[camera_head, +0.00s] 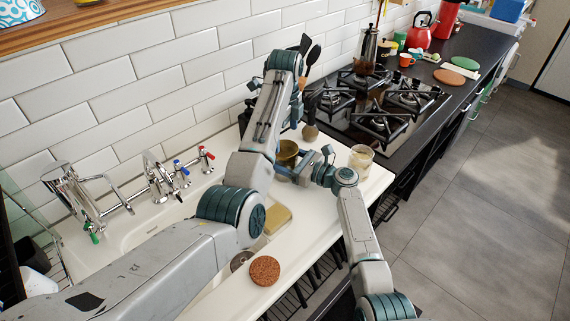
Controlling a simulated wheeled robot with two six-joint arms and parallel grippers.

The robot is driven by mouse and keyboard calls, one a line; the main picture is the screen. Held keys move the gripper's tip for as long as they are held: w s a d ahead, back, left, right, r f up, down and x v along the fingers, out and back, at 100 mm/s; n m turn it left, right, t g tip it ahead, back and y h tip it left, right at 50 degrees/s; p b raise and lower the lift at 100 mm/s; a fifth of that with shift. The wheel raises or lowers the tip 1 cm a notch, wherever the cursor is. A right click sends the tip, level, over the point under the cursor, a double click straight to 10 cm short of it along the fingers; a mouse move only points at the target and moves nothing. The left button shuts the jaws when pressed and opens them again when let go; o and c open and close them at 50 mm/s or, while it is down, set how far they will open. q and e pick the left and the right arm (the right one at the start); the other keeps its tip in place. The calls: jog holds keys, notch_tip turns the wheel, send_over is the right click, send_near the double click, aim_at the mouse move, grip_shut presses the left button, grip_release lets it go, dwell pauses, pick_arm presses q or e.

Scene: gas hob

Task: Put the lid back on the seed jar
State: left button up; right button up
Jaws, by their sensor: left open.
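The seed jar (361,160) is a clear glass jar with pale contents, standing upright on the white counter just short of the hob. The lid seems to be the round brown cork-like disc (264,270) lying flat near the counter's front edge, well apart from the jar. My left gripper (272,112) is raised in front of the tiled wall, open and pointing down, mostly hidden behind its own forearm. It is far from the disc. My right gripper (303,170) is between the jar and an olive mug (287,151), pointing left. Its fingertips are partly hidden and I cannot tell whether it touches the mug.
A sink with taps (160,180) is on the left, and a yellowish block (278,219) lies beside my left arm. The black gas hob (385,108) is beyond the jar. Dark utensils (311,56) stand by the wall. The counter around the disc is mostly clear.

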aim_at(285, 148)
pick_arm(q)
jog(key=shift+r, duration=0.35)
jog(key=shift+c, duration=0.3)
jog(key=n, duration=0.5)
jog(key=shift+r, duration=0.4)
jog(key=n, duration=0.3)
jog(key=r+n, duration=0.1)
jog(key=n, duration=0.1)
jog(key=shift+n, duration=0.4)
jog(key=n, duration=0.5)
jog(key=shift+r, duration=0.35)
jog(key=n, duration=0.5)
jog(key=r+n, duration=0.1)
jog(key=n, duration=0.1)
jog(key=shift+f, duration=0.1)
jog(key=shift+f, duration=3.9)
